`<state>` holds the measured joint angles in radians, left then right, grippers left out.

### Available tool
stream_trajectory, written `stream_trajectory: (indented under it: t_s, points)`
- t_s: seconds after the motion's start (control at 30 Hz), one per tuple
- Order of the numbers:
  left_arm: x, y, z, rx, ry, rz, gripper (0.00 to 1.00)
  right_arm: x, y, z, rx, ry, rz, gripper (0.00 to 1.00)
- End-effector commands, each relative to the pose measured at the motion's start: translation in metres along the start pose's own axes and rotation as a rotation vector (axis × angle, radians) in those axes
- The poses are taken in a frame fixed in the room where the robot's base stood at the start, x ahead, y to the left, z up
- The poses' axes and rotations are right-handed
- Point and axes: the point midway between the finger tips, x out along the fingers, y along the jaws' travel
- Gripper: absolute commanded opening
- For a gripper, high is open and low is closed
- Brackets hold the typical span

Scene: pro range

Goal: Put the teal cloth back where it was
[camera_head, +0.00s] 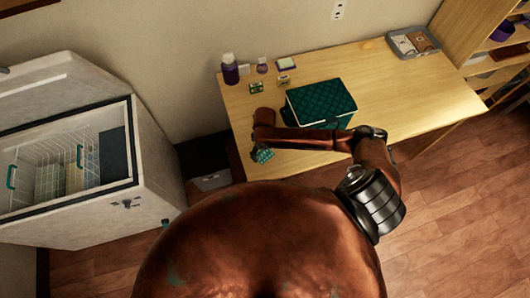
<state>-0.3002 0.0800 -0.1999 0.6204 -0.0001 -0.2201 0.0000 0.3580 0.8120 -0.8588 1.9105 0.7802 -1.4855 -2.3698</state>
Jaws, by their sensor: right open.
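A small teal patterned piece that looks like the teal cloth (264,156) lies at the table's near left edge, partly hidden by my right arm. My right arm reaches across from the right, and its gripper (261,147) is open just above or beside that piece. The fingers are small and dark here, and I cannot tell whether they touch it. A larger teal box-like thing with a quilted top (321,100) stands on the table behind my forearm, which hides its lower front. My left gripper is out of view.
The wooden table (405,88) is clear on its right. A purple bottle (230,70), a small jar (262,66) and small boxes (256,87) stand at its back left. A grey tray (413,42) is at the back right. An open chest freezer (150,160) with baskets stands left.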

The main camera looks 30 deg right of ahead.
Motion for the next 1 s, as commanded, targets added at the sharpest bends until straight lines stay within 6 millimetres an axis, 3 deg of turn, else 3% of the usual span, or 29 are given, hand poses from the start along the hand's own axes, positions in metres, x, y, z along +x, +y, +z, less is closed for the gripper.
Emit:
stream_trajectory:
  t_s: [0.2,0.43,0.63,1.0]
  points:
    - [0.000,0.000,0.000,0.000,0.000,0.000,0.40,-0.049,-0.002,0.001,-0.002,-0.005,-0.003,0.73]
    - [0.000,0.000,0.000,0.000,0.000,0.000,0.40,-0.087,-0.001,0.001,-0.001,-0.002,-0.002,0.73]
    - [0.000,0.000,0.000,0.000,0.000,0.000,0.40,-0.099,0.000,0.000,-0.001,0.000,0.000,0.73]
    - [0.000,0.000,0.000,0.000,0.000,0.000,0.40,-0.100,0.000,0.000,0.000,0.000,0.000,0.73]
